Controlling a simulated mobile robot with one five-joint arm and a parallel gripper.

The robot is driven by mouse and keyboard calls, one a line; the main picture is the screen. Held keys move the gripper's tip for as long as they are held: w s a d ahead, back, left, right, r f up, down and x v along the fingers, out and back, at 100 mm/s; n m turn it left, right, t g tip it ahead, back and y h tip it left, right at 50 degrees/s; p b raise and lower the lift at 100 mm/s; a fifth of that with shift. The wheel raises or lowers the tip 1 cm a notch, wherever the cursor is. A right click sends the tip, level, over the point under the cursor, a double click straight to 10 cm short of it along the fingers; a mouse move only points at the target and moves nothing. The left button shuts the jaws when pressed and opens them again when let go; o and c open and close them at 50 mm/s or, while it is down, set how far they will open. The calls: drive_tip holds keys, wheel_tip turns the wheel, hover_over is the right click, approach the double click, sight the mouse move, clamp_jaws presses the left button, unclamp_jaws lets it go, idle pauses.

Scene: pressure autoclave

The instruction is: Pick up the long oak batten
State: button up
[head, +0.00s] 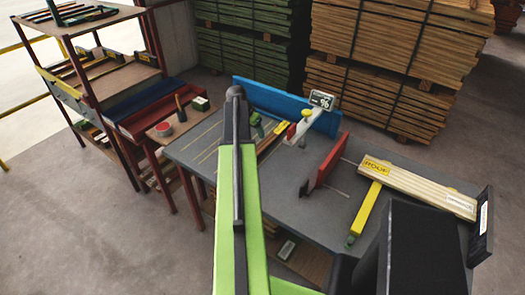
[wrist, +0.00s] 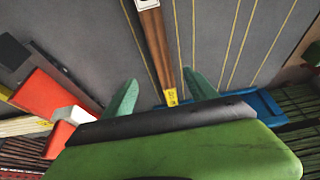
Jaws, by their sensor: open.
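A long brown wooden batten (wrist: 158,45) lies on the grey table, with a white label on its far part and a yellow tip at its near end. In the wrist view, my gripper (wrist: 160,77) is open, with one green finger on each side of this batten's yellow end. Whether the fingers are down at its height I cannot tell. In the head view the batten (head: 269,140) shows just right of my arm, which hides part of it. A paler batten with a yellow label (head: 415,184) lies at the table's right.
A blue fence (head: 285,106) runs along the table's back edge. A red upright plate (head: 327,162) and a white-and-red piece with a sign (head: 303,128) stand right of the batten. A red shelf rack (head: 95,80) is at left. Timber stacks (head: 390,60) stand behind.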

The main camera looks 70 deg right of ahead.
drive_tip(key=b, duration=0.8)
hover_over(262, 147)
drive_tip(key=a, duration=0.3)
drive_tip(key=f, duration=0.6)
drive_tip(key=w+f, duration=0.1)
drive_tip(key=f, duration=0.2)
drive_tip(key=shift+d+f, duration=0.1)
drive_tip(key=shift+f, duration=0.15)
drive_tip(key=shift+s+d+f, duration=0.1)
drive_tip(key=shift+d+f, duration=0.05)
drive_tip(key=shift+f, duration=0.05)
drive_tip(key=shift+r, duration=0.15)
drive_tip(key=b+x, duration=0.5)
drive_tip(key=shift+d, duration=0.3)
drive_tip(key=shift+r, duration=0.1)
drive_tip(key=shift+c, duration=0.5)
clamp_jaws()
